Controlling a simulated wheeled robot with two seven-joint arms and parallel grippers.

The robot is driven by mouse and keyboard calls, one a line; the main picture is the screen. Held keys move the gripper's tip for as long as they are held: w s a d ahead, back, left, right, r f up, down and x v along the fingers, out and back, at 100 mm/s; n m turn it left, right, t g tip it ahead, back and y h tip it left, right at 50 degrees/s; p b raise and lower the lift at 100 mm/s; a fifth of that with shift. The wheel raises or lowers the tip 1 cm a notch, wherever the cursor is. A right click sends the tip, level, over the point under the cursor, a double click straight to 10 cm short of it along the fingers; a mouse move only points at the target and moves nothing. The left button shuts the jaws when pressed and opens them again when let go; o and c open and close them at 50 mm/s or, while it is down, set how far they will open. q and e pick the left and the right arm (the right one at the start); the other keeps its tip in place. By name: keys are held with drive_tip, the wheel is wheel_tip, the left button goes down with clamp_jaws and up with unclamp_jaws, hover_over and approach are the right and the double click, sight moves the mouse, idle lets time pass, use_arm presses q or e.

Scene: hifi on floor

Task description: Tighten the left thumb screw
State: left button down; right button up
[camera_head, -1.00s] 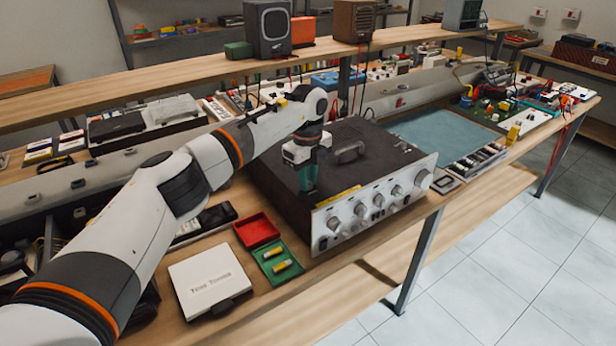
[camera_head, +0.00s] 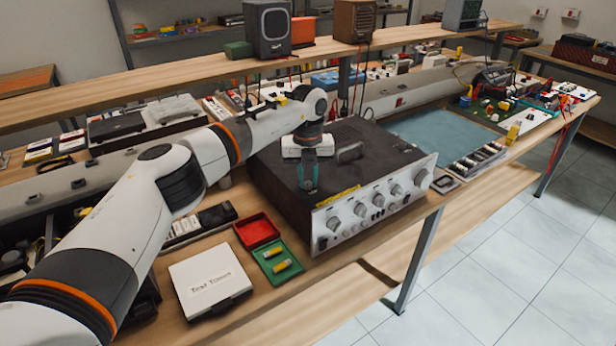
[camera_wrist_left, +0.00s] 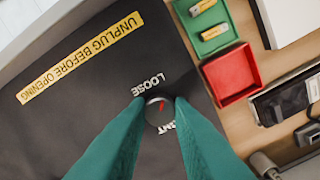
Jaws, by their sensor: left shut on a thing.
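The hi-fi unit (camera_head: 375,150) stands on the workbench, a black-topped box with a silver front of several knobs. My left gripper (camera_head: 308,188) points down at its top, near the left edge. In the left wrist view its green fingers (camera_wrist_left: 160,100) are shut on the left thumb screw (camera_wrist_left: 158,113), a small round dark head with a red mark. White lettering on the lid reads "LOOSE" beside it; another word is partly hidden by the fingers. My right gripper is not in view.
A yellow "UNPLUG BEFORE OPENING" label (camera_wrist_left: 80,58) lies along the lid. Left of the unit are a red tray (camera_head: 257,231), a green tray (camera_head: 287,276) with yellow cylinders and a white case (camera_head: 208,280).

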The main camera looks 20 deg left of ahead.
sight(307, 183)
use_arm(q)
drive_tip(key=m, duration=1.3)
drive_tip(key=shift+m, duration=0.4)
drive_tip(key=m, duration=0.7)
drive_tip(key=shift+b, duration=0.35)
drive_tip(key=m, duration=0.7)
drive_tip(key=c, duration=1.3)
unclamp_jaws()
wheel_tip(307, 183, up, 12)
drive_tip(key=shift+b, duration=0.55)
